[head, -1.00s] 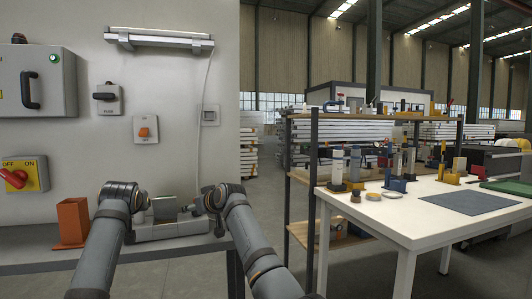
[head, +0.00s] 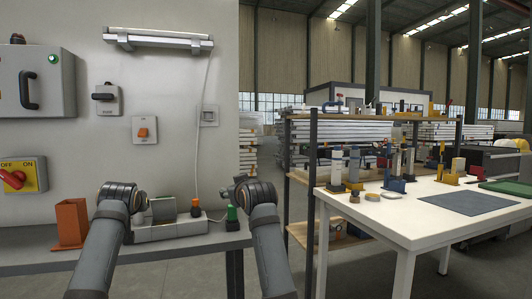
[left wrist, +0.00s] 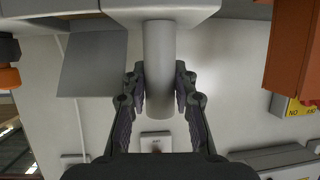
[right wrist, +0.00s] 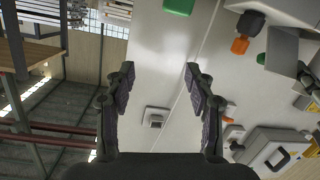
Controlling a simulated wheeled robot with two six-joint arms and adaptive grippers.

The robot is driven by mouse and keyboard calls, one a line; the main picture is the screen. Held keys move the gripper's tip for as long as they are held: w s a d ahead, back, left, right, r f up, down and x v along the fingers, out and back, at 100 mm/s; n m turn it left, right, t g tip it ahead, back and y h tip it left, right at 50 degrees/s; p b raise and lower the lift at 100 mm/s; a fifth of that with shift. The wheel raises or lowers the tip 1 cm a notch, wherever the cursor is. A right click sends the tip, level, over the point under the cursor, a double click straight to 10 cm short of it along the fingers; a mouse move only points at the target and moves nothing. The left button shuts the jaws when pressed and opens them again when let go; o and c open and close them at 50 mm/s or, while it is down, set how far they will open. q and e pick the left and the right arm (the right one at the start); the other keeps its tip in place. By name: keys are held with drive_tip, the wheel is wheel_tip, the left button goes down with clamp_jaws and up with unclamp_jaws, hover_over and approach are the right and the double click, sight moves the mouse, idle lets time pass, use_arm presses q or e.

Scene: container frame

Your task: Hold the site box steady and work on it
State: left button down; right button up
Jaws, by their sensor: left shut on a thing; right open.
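My left gripper (left wrist: 160,85) is shut on the box's grey round handle, seen in the left wrist view (left wrist: 158,50). My right gripper (right wrist: 156,82) is open and empty; in the head view it is right of the box, above a green piece (head: 232,214) on a dark base. That green piece appears at the top of the right wrist view (right wrist: 180,6).
An orange bin (head: 71,222) stands left of the box on the bench (head: 40,243). A wall switch (head: 145,130) and a cable are behind. A white table (head: 405,230) with tools and a shelf stand to the right, across a floor gap.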

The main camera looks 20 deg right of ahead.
drive_tip(key=s+d+r+n+t+h, duration=0.1)
drive_tip(key=s+d+r+t+h, duration=0.1)
drive_tip(key=r, duration=0.4)
drive_tip(key=s+d+r+n+t+h, duration=0.2)
drive_tip(key=s+d+r+t+h, duration=0.1)
drive_tip(key=d+r+t+h, duration=0.2)
drive_tip(key=shift+s+d+r+n+h, duration=0.3)
drive_tip(key=shift+d+r+h, duration=0.1)
drive_tip(key=shift+h, duration=0.8)
drive_tip(key=m+g+y, duration=0.2)
drive_tip(key=g+y, duration=0.9)
drive_tip(key=y, duration=0.3)
approach(196, 208)
drive_tip(key=x, duration=1)
drive_tip(key=shift+w+f, duration=0.1)
drive_tip(key=shift+w, duration=0.3)
